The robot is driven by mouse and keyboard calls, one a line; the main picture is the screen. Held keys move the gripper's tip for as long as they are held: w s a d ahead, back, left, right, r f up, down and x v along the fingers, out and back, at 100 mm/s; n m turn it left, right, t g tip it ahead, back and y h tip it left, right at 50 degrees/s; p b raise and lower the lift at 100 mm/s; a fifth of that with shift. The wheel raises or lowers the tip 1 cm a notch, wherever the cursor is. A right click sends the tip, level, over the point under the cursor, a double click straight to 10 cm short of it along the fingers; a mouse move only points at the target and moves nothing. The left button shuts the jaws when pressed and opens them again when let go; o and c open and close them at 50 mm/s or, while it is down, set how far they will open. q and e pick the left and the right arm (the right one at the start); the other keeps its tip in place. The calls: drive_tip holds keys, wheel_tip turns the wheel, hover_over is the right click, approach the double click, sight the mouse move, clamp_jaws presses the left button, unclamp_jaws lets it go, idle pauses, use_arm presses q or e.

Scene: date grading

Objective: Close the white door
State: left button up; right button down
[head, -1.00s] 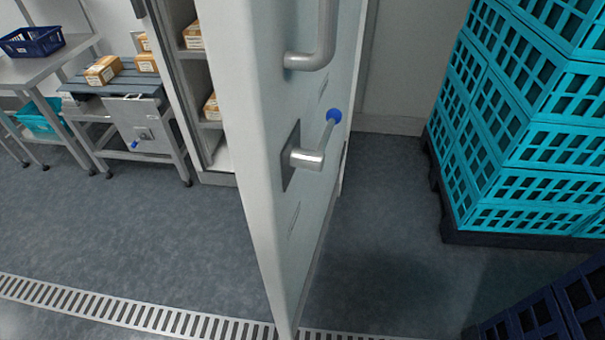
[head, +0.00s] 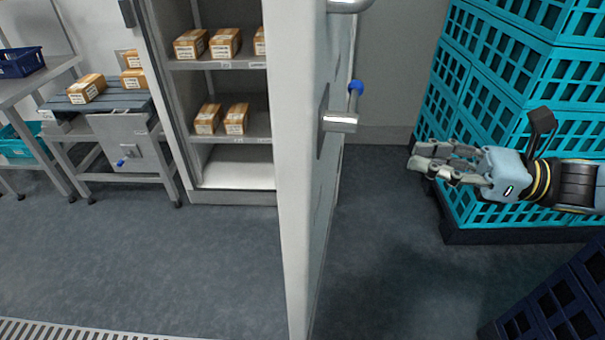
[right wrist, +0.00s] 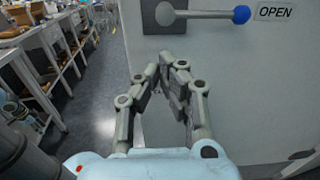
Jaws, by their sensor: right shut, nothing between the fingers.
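The white door (head: 297,200) stands open, its edge toward me in the head view, swung out from a cabinet with shelves. A grey lever handle with a blue knob (head: 356,86) is on its right-hand face. The same lever (right wrist: 205,14) crosses the top of the right wrist view, beside an "OPEN" label (right wrist: 273,13). My right gripper (head: 415,158) is to the right of the door in the head view, pointing left, apart from it. In the right wrist view its fingers (right wrist: 168,62) are closed together and empty, below the lever. My left gripper is not in view.
The cabinet shelves (head: 222,140) hold several small boxes. Teal crates (head: 500,80) are stacked on a dark pallet at the right, behind my right arm. Dark blue crates (head: 555,310) stand at the lower right. A metal table is at the left. Floor around the door is clear.

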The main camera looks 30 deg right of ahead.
drive_tip(key=f, duration=0.1)
drive_tip(key=b, duration=0.3)
approach(319, 155)
drive_tip(key=x, duration=0.5)
drive_tip(key=shift+w+a, duration=0.15)
drive_tip(key=shift+w, duration=0.25)
drive_tip(key=shift+x, duration=0.75)
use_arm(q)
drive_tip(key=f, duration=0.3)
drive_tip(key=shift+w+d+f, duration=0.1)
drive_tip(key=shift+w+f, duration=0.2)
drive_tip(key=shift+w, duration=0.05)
use_arm(e)
drive_tip(key=shift+a, duration=0.1)
